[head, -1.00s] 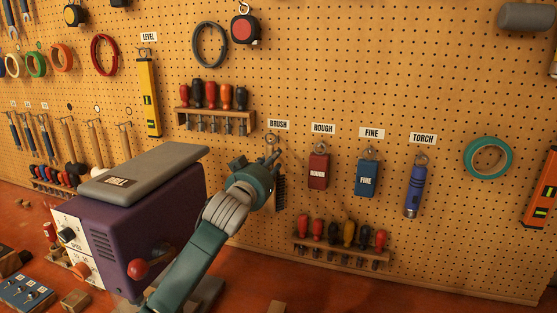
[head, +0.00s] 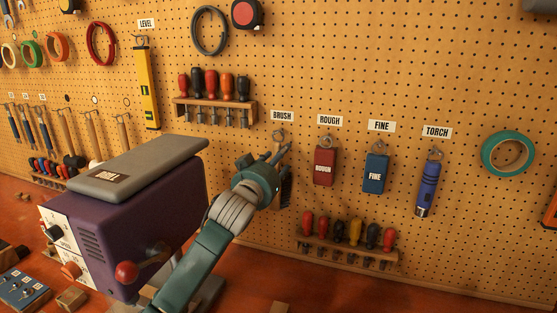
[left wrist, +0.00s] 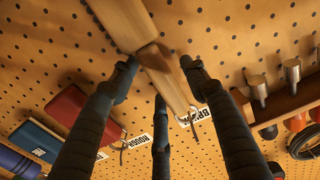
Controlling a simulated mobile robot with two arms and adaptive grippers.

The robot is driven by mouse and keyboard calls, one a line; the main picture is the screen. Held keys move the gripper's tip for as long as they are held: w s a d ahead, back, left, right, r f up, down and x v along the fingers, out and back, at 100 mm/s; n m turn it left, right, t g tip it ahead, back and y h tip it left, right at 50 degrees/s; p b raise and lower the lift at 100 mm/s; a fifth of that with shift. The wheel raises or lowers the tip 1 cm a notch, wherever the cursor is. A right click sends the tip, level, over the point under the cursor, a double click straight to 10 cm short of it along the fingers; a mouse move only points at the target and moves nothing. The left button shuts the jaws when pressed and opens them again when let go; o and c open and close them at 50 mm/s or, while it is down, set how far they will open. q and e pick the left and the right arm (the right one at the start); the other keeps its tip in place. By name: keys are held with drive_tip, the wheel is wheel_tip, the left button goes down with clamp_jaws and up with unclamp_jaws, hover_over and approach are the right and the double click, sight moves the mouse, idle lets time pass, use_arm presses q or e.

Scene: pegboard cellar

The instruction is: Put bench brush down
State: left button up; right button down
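The bench brush (head: 285,187) hangs against the pegboard under the "BRUSH" label, dark bristles low; my gripper covers part of it. In the left wrist view its wooden handle (left wrist: 162,65) runs between my fingers, with its loop at the hook beside the label. My left gripper (head: 277,153) is in front of the brush, its fingers spread. In the left wrist view the fingertips of this gripper (left wrist: 158,68) lie on either side of the handle, close to it; any contact is hard to tell. My right gripper is not in view.
A rough block (head: 325,167), a fine block (head: 376,174) and a torch (head: 427,188) hang to the right. A screwdriver rack (head: 345,247) is below, another (head: 213,112) up left. A purple machine (head: 130,225) stands left of my arm.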

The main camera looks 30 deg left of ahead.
use_arm(q)
drive_tip(key=shift+r, duration=0.1)
drive_tip(key=shift+s+d+b, duration=0.15)
drive_tip(key=shift+s+b, duration=0.1)
drive_tip(key=shift+b, duration=0.2)
drive_tip(key=b+v, duration=0.4)
drive_tip(key=v, duration=0.6)
drive_tip(key=shift+s+r, duration=0.15)
drive_tip(key=shift+r, duration=0.05)
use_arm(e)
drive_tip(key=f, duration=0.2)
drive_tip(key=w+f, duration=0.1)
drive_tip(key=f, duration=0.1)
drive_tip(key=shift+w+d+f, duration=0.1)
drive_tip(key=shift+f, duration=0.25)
use_arm(q)
drive_tip(key=shift+r, duration=0.1)
